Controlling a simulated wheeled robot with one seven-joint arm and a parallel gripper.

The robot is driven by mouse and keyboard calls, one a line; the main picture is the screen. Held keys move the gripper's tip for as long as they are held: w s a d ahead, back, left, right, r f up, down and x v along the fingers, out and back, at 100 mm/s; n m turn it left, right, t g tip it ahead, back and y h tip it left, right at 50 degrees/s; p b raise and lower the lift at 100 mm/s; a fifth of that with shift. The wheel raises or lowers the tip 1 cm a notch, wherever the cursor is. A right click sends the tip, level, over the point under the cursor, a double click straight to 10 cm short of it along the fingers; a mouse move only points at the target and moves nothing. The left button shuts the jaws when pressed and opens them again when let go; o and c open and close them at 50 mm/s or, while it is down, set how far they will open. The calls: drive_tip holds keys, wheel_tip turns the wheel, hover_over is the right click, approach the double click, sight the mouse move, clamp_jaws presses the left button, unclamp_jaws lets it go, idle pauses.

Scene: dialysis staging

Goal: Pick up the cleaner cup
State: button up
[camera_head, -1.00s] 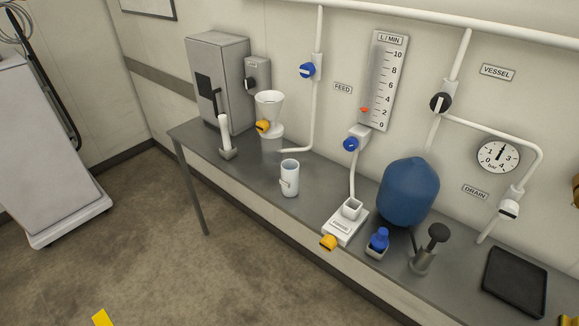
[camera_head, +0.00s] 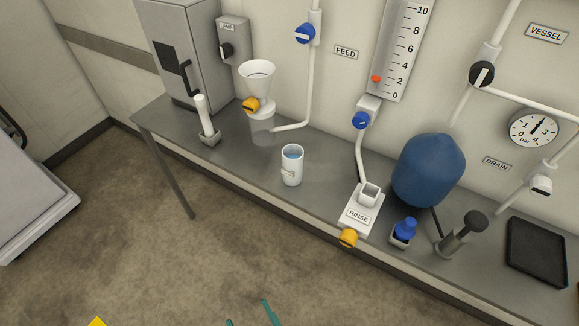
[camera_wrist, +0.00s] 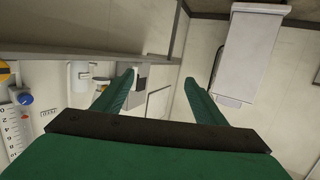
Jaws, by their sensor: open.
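My gripper (camera_head: 250,314) shows only as green fingertips at the bottom edge of the head view, well short of the counter and apart from the cup. In the wrist view my gripper (camera_wrist: 159,78) has its two green fingers spread with nothing between them. That view is upside down; a white cylinder (camera_wrist: 79,76) left of the fingers looks like the cup.
The grey counter (camera_head: 245,165) has free room around the cup. A funnel (camera_head: 257,85) with a yellow valve stands behind left, a rinse block (camera_head: 358,216) to the right.

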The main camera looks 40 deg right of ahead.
drive_tip(key=w+d+m+h, duration=0.3)
drive_tip(key=w+d+h, duration=0.1)
drive_tip(key=w+d, duration=0.8)
drive_tip(key=m+g+h, duration=0.2)
drive_tip(key=m+h, duration=0.1)
drive_tip(key=h, duration=0.2)
approach(294, 172)
drive_tip(key=x, duration=0.6)
drive_tip(key=shift+f, duration=0.2)
drive_tip(key=x, duration=0.5)
drive_tip(key=shift+r, duration=0.1)
drive_tip(key=shift+a+x, duration=0.2)
drive_tip(key=shift+x, duration=2.6)
drive_tip(key=shift+w, duration=0.15)
drive_tip(key=c, duration=1.3)
drive_tip(key=shift+r, duration=0.1)
